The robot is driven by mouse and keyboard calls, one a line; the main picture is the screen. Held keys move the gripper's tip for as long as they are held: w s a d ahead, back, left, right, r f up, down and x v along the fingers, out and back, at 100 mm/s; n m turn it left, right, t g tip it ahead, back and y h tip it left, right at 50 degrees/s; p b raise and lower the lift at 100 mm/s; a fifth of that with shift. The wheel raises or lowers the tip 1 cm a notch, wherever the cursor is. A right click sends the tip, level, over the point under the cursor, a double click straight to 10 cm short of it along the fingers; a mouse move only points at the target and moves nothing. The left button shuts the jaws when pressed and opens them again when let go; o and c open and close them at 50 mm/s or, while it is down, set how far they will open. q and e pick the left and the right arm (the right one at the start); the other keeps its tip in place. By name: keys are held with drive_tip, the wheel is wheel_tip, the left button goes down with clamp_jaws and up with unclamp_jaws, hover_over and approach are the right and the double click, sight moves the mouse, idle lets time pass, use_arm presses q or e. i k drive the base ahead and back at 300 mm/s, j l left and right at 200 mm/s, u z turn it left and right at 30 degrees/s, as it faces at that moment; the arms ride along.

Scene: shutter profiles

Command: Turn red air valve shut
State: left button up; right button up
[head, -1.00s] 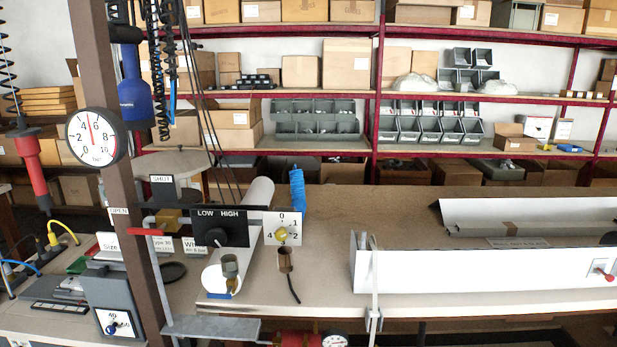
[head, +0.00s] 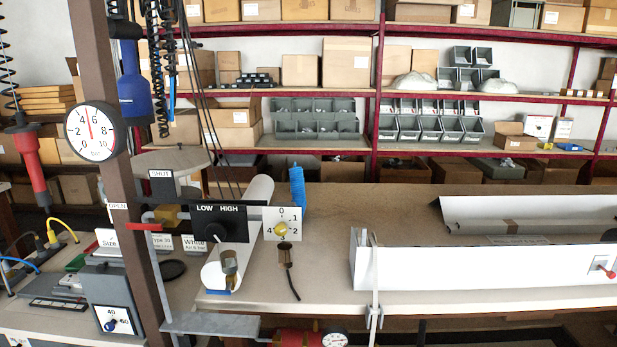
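The red air valve's lever (head: 144,227) shows in the head view beside the brown post, left of the middle. It lies about level and points left, toward the OPEN sign (head: 118,206). Its brass-coloured body (head: 168,215) sits just right of the post. The SHUT sign (head: 161,174) stands above the valve. A round pressure gauge (head: 96,131) on the post has its red needle near 4. Neither of my grippers is in view.
The brown post (head: 125,190) stands close to the valve's left. A black LOW/HIGH switch box (head: 219,222) and a numbered dial (head: 282,226) are to its right. A blue tool (head: 134,80) and a red tool (head: 30,165) hang nearby. The bench middle (head: 370,205) is clear.

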sight(158, 226)
drive_tip(key=i+l+u, duration=0.15)
drive_tip(key=i+l, duration=0.3)
drive_tip(key=i+l+u, duration=0.15)
drive_tip(key=i+l, duration=0.35)
drive_tip(key=i+l+u, duration=0.15)
drive_tip(key=i+l, duration=0.3)
drive_tip(key=l, duration=0.2)
drive_tip(key=u, duration=1.85)
